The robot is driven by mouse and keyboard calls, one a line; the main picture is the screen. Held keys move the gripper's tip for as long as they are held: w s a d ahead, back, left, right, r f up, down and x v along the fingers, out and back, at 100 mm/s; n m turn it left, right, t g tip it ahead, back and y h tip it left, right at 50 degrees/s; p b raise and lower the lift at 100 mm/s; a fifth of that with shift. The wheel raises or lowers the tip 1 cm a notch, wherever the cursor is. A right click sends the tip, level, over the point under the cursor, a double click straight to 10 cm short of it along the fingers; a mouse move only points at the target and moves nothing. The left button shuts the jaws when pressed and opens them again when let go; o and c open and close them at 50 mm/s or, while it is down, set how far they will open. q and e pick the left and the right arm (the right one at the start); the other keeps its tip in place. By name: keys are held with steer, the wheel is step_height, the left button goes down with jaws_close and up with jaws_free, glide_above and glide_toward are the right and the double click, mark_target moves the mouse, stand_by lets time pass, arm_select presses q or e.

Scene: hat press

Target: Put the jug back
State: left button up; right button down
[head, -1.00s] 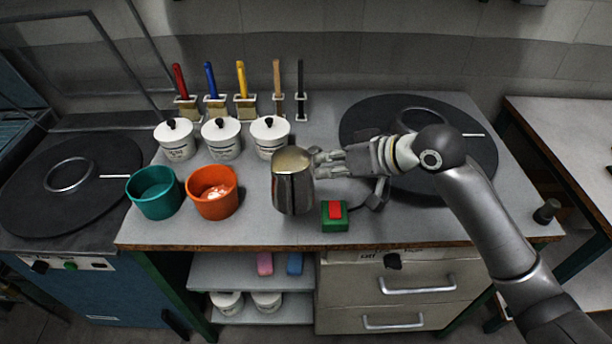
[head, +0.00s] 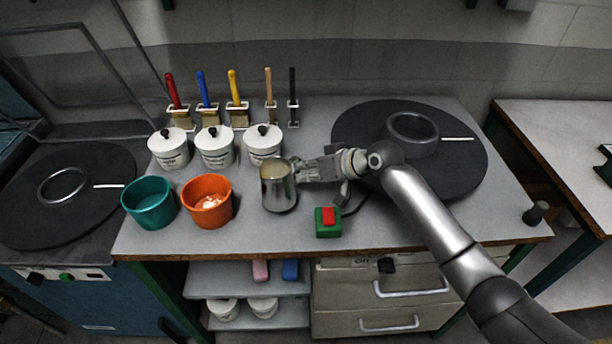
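The metal jug (head: 279,192) is upright at the middle of the grey worktop (head: 400,222), just in front of the white lidded pots. It looks low, at or close to the worktop; I cannot tell whether its base touches. My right gripper (head: 304,171) comes in from the right and its fingers are at the jug's right side, where the handle would be. The fingers look closed around that side, and the handle is hidden by them. My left gripper is not in view.
An orange bowl (head: 208,203) and a teal bowl (head: 150,204) stand left of the jug. Three white pots (head: 214,149) stand behind. A green block with a red button (head: 328,222) is at the front right. A black round plate (head: 455,165) lies right.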

steer(key=shift+f, duration=1)
steer(key=shift+f, duration=0.1)
steer(key=c, duration=1.6)
jaws_free()
steer(key=shift+f, duration=0.1)
steer(key=shift+c, duration=0.2)
steer(key=shift+r, duration=0.2)
steer(key=v, duration=1.2)
steer(key=shift+b, duration=0.45)
